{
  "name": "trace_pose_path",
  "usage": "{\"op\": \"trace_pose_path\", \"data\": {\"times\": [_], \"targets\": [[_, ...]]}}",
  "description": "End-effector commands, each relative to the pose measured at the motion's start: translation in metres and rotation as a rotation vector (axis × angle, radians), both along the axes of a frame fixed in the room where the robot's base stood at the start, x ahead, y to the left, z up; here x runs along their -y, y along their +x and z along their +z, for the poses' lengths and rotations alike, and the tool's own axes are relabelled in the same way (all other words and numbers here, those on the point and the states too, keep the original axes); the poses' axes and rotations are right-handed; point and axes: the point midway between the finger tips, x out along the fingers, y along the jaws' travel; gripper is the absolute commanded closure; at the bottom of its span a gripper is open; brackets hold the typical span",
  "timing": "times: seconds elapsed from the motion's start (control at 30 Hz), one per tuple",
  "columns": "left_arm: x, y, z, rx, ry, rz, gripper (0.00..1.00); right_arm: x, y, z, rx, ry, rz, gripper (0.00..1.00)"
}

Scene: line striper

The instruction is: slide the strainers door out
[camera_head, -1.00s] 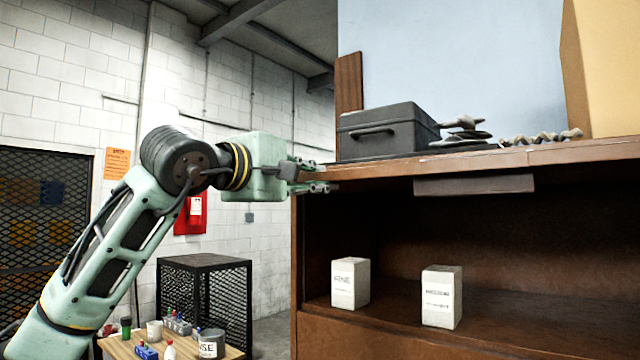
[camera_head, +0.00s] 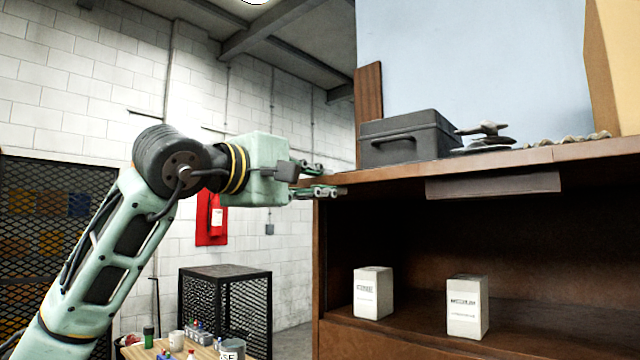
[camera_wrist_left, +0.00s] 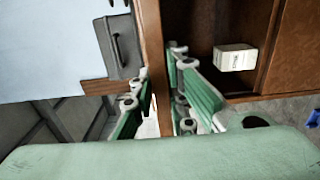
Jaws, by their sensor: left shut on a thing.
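My left gripper (camera_head: 338,180) is at the left end of the brown cabinet's top board (camera_head: 400,178), one finger above the board edge and one below. In the left wrist view its green fingers (camera_wrist_left: 160,66) lie on both sides of a brown wooden edge (camera_wrist_left: 152,35); it is shut on this edge. I cannot pick out a separate strainers door with certainty. The cabinet front below the board is open, with a dark inside (camera_head: 400,235). My right gripper is not in view.
A dark toolbox (camera_head: 408,137) stands on the top board. Two pale blocks (camera_head: 373,292) (camera_head: 467,305) stand on the shelf inside. A black mesh stand (camera_head: 225,310) and a small table with several items (camera_head: 175,350) are at lower left.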

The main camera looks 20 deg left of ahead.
Motion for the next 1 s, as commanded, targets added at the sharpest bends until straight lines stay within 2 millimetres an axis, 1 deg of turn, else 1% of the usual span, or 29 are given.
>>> {"op": "trace_pose_path", "data": {"times": [0.03,0.7,0.83,1.0], "targets": [[-0.002,-0.004,0.001,0.005,-0.002,0.001,1.00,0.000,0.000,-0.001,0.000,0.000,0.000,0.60],[-0.016,-0.049,0.001,0.003,0.000,0.001,1.00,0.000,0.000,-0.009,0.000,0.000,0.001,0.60],[-0.019,-0.056,0.001,0.003,-0.001,0.001,1.00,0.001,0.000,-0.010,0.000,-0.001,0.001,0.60],[-0.020,-0.059,0.001,0.002,-0.001,0.001,1.00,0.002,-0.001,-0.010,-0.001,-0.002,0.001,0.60]]}}
